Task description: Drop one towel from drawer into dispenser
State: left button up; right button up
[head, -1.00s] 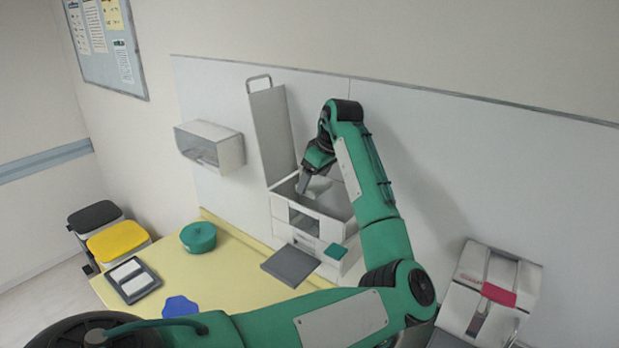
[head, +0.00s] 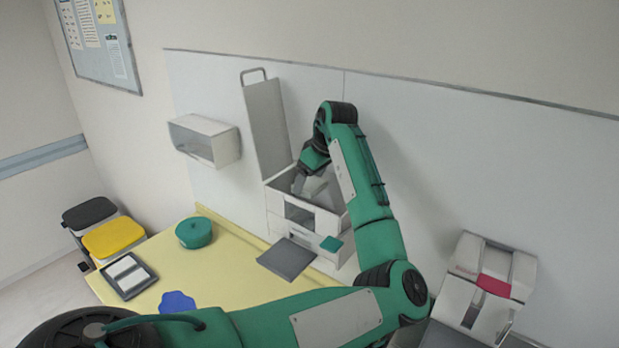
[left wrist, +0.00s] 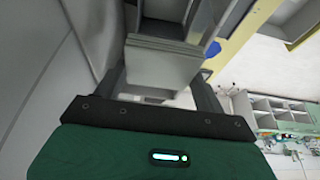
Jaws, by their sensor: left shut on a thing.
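The dispenser appears to be the white box (head: 277,203) with its tall grey lid (head: 267,128) raised and its top open, standing at the back of the yellow counter. My left gripper (head: 299,183) is at the open top, pointing down, shut on a pale folded towel (head: 316,187). In the left wrist view the towel (left wrist: 160,66) sits between the fingers (left wrist: 160,92) as a layered light-grey block, close to the box's inner parts (left wrist: 178,24). I cannot tell whether it touches the box. No drawer is clearly identifiable. My right gripper is out of view.
A grey flap (head: 288,259) juts from the box's front. The yellow counter (head: 222,268) holds a green round container (head: 194,233), a tray (head: 122,278) and a blue pad (head: 177,302). A white unit with a red part (head: 487,286) stands right. A wall cabinet (head: 206,140) hangs left.

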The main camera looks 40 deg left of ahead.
pick_arm(q)
jog(key=shift+d, duration=0.1)
dwell(0.7)
jog(key=o, duration=1)
jog(key=shift+o, duration=0.2)
jog(key=shift+r, duration=0.15)
jog(key=shift+d+r+b, duration=0.15)
jog(key=shift+r+b, duration=0.1)
jog(key=shift+b, duration=0.1)
jog(key=b+v, duration=0.5)
jog(key=v, duration=0.8)
